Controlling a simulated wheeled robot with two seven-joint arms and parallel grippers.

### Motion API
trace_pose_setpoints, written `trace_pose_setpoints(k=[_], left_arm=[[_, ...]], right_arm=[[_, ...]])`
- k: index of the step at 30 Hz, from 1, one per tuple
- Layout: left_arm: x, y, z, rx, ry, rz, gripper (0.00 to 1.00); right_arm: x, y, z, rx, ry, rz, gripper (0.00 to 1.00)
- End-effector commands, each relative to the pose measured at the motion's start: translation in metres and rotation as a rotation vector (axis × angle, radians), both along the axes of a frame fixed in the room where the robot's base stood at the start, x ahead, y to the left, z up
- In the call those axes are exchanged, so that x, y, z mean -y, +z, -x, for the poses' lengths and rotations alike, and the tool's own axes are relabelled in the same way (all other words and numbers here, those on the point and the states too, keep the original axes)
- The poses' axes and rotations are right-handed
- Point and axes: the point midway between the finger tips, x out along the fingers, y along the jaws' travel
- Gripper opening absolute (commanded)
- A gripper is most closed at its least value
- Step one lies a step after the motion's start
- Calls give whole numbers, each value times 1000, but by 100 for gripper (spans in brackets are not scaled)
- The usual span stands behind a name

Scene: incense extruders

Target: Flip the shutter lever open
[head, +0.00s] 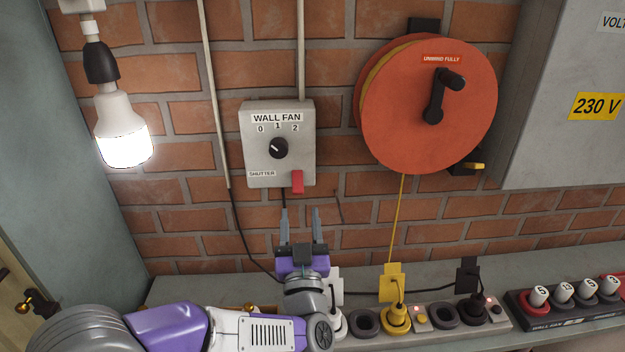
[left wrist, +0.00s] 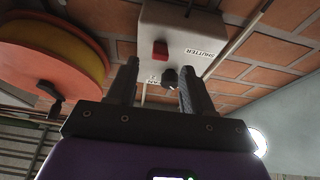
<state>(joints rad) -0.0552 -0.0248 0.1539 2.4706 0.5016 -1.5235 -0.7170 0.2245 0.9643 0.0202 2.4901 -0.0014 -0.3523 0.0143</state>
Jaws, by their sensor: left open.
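The shutter lever (head: 297,181) is a small red tab at the lower right of the grey wall fan control box (head: 300,160), beside the SHUTTER label (head: 262,173). It hangs down past the box's lower edge. My left gripper (head: 300,212) is open and empty, with its two fingers pointing up just below the box. In the left wrist view the red lever (left wrist: 160,49) shows between the fingers of my left gripper (left wrist: 158,80), beyond the tips and apart from them. The black fan knob (head: 278,148) sits above the lever on the box. My right gripper is not in view.
An orange cable reel (head: 400,120) with a black crank hangs right of the box. A power strip (head: 430,322) with a yellow plug (head: 396,318) lies on the ledge below. A lit bulb (head: 122,140) hangs at the left. Brick wall around the box is mostly clear.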

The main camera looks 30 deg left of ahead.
Motion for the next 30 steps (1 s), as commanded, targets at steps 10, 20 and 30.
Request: trace_pose_setpoints(k=[10, 20, 30], left_arm=[[-24, 17, -37, 1, 3, 1, 51], [-36, 27, -59, -2, -1, 0, 51], [-36, 27, -59, -2, -1, 1, 33]], right_arm=[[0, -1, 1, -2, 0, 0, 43], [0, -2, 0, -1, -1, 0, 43], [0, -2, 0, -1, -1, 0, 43]])
